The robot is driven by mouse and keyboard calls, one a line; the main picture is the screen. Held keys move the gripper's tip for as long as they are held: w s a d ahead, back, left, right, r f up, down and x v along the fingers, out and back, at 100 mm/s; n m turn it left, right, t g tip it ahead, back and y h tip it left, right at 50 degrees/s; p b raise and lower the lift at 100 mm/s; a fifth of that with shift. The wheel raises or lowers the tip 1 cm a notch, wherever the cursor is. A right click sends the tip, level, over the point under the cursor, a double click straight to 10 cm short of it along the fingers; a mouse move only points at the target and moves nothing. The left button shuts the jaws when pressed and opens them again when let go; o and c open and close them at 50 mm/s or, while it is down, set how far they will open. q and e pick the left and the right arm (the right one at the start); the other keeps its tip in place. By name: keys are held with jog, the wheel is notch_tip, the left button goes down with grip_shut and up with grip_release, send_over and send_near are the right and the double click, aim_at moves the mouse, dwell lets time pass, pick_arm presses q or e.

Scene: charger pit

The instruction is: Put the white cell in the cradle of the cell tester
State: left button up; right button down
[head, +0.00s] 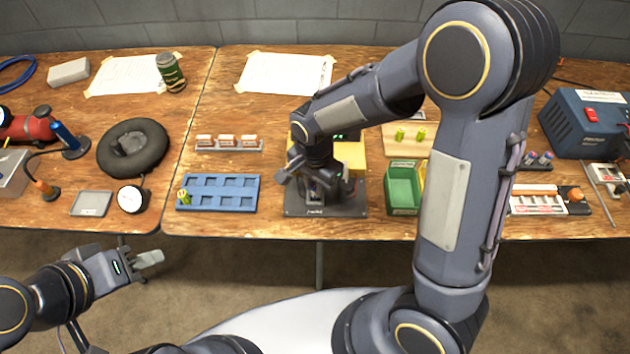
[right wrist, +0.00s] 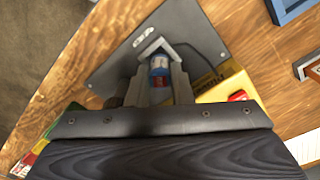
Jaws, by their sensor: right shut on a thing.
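The cell tester has a yellow body (head: 351,152) and a dark base plate (head: 296,209) in the middle of the table. My right gripper (head: 318,192) is low over this plate and hides much of the tester. In the right wrist view, my right gripper (right wrist: 160,88) is shut on a small cell (right wrist: 159,68), which shows blue with some red and a pale end. The cell is close to a pale angled bracket (right wrist: 150,46) on the plate; I cannot tell whether it rests there. My left gripper (head: 147,265) is open and empty in front of the table.
A blue tray (head: 218,180) with a yellow-green cell (head: 184,197) lies left of the tester. A rack (head: 228,149) of orange-and-white cells stands behind it. A green bin (head: 403,190) stands close on the right. A blue power box (head: 588,122) is far right.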

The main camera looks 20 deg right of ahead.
jog(key=shift+f+b, duration=0.85)
jog(key=shift+f, duration=0.2)
dwell(1.1)
jog(key=c, duration=1.2)
grip_release()
jog(key=shift+r, duration=0.15)
jog(key=shift+r+p, duration=2.9)
jog(key=shift+r, duration=0.5)
jog(key=shift+s, duration=0.1)
